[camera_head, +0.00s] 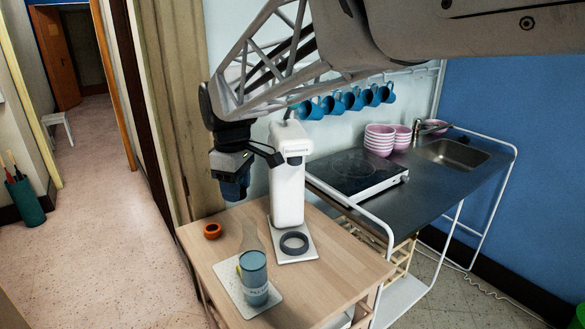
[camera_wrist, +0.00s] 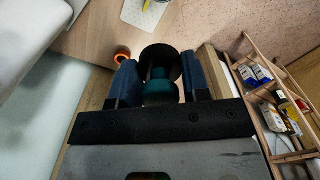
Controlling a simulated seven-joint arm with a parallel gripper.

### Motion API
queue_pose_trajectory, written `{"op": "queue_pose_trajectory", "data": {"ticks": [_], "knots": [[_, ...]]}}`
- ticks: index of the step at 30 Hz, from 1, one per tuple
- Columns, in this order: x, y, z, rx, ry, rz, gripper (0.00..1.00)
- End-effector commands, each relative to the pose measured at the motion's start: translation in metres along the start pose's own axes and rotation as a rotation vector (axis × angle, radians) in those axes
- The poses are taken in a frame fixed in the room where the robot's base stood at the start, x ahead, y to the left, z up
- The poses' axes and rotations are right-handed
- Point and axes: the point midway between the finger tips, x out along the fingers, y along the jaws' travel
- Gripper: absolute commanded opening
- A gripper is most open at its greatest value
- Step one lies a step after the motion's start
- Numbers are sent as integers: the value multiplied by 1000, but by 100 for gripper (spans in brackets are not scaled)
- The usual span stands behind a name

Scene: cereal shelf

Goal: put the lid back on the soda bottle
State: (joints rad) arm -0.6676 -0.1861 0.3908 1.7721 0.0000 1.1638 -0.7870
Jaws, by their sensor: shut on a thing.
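The soda bottle (camera_head: 254,278) stands upright on a white mat (camera_head: 231,284) on the wooden table. It has a clear tapering neck and a blue-teal lower body. My gripper (camera_head: 235,188) hangs pointing down above the table, up and left of the bottle and apart from it. In the wrist view my gripper (camera_wrist: 160,75) is shut on the lid (camera_wrist: 160,88), a dark round piece with a teal part, held between the blue fingers. The lid cannot be made out in the head view.
A white soda machine (camera_head: 288,180) with a dark ring (camera_head: 294,242) on its base stands close right of my gripper. An orange ring (camera_head: 212,230) lies at the table's back left. A wooden shelf (camera_wrist: 258,82) with small cartons is at right in the wrist view.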

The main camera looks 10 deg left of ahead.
Motion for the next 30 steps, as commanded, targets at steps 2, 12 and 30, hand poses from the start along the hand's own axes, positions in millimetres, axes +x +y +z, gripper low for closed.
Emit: {"op": "queue_pose_trajectory", "data": {"ticks": [2,12,30], "knots": [[-6,-4,11,1,0,0,21],[-15,-10,27,1,0,0,21],[-9,-10,27,0,-1,-1,21]]}}
